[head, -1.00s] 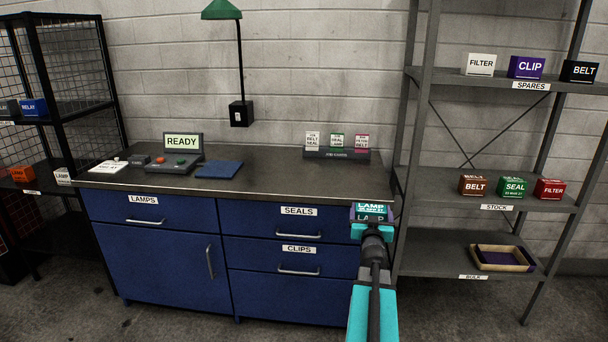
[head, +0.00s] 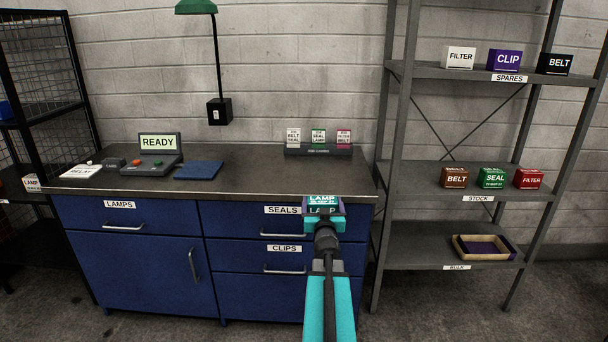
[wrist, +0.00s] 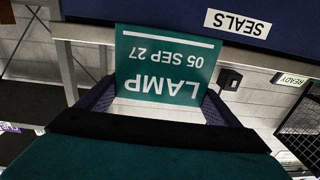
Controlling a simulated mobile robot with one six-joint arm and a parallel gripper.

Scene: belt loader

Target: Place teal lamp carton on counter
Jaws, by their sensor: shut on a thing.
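The teal lamp carton (head: 322,201) is held in my gripper (head: 323,211), in front of the counter's right front part, near the SEALS drawer. In the wrist view the carton (wrist: 165,65) shows its face reading LAMP, 05 SEP 27, upside down, between the two dark purple fingers of my gripper (wrist: 158,105). The counter (head: 240,175) has a dark grey top over blue drawers and a door. In the head view the carton overlaps the counter's front edge, and I cannot tell the gap between them.
On the counter stand a READY console (head: 158,155), a blue pad (head: 199,170), a RELAY paper (head: 82,172) and a card holder (head: 318,150). The counter's middle and right front are clear. A grey shelf rack (head: 400,172) with several cartons stands to the right.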

